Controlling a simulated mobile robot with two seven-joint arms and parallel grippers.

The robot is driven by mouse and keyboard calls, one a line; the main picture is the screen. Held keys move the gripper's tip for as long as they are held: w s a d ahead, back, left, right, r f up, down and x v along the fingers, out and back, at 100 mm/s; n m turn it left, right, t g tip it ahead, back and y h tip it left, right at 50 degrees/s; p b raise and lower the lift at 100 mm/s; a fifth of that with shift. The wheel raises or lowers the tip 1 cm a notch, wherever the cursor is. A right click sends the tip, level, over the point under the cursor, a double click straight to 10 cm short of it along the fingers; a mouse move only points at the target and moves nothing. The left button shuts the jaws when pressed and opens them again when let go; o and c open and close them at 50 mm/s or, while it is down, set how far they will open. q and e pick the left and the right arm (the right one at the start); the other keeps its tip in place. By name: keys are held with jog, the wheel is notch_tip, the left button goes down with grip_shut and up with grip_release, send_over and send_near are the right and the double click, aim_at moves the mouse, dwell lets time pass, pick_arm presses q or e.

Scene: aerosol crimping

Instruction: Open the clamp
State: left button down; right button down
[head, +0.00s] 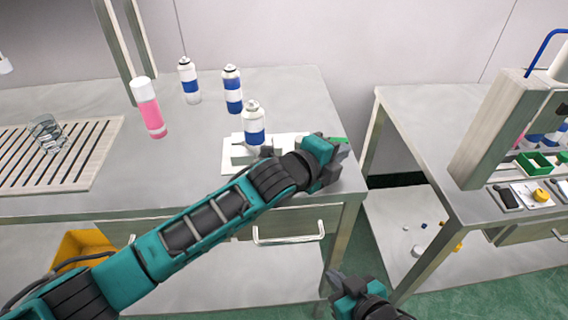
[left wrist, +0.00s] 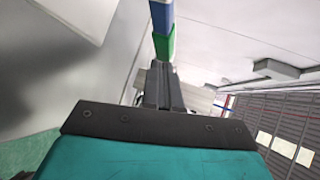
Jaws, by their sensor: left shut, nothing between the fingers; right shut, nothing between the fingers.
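A white-and-blue aerosol can (head: 253,128) stands upright at the clamp fixture, whose white base plate (head: 230,168) lies on the left table. A green piece, seemingly the clamp handle (head: 338,140), shows just beyond my left gripper (head: 328,152). In the left wrist view the handle is green and blue (left wrist: 163,30), and my shut fingers (left wrist: 160,86) end close to its green part; I cannot tell whether they touch. The arm hides much of the clamp, so its position is unclear. My right gripper (head: 345,284) is low in front of the table, shut and empty.
Two more blue-and-white cans (head: 188,82) (head: 232,90) and a pink bottle (head: 149,108) stand behind. A second table (head: 415,125) with a machine (head: 505,125) stands right, across a gap.

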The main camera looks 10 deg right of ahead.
pick_arm(q)
jog(key=shift+w+d, duration=0.4)
jog(key=shift+w, duration=0.05)
pick_arm(e)
jog(key=shift+f, duration=0.1)
pick_arm(q)
jog(key=shift+w, duration=0.1)
dwell(0.5)
